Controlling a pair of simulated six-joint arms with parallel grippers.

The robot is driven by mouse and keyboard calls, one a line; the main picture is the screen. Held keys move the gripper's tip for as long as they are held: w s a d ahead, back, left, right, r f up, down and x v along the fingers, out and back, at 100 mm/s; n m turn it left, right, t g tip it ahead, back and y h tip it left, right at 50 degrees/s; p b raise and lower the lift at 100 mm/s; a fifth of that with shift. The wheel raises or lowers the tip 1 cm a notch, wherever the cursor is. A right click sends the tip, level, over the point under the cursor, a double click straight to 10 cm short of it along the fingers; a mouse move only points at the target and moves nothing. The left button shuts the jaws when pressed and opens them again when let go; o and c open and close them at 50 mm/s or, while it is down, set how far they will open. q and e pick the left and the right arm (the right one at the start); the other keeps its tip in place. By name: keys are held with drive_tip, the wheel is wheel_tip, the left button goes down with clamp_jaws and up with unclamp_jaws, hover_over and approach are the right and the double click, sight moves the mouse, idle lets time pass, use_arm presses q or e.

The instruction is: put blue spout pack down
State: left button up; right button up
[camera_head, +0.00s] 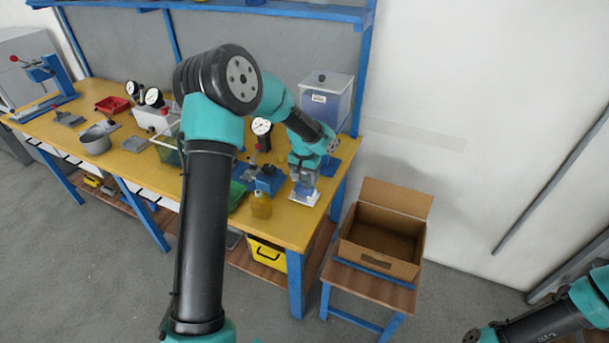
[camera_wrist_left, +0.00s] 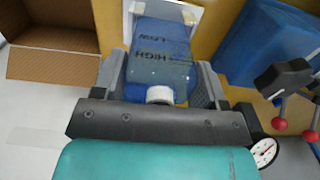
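The blue spout pack (camera_wrist_left: 160,62) is a translucent blue pouch with dark print and a white spout cap. My left gripper (camera_wrist_left: 163,84) has one finger against each side of it in the left wrist view, the cap towards the palm. In the head view the left gripper (camera_head: 303,178) points down at the right end of the workbench, over a small white plate (camera_head: 304,198). The white plate (camera_wrist_left: 190,12) also shows behind the pack in the wrist view. I cannot tell whether the pack touches the plate. My right gripper is out of view.
A blue-filled clear hopper (camera_head: 326,100) stands behind. An open cardboard box (camera_head: 378,243) sits on a low stand to the right.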

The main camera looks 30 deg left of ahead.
use_arm(q)
drive_tip(key=o, duration=0.4)
drive_tip(key=shift+r, duration=0.1)
wheel_tip(320, 180, up, 13)
idle(0.6)
idle(0.8)
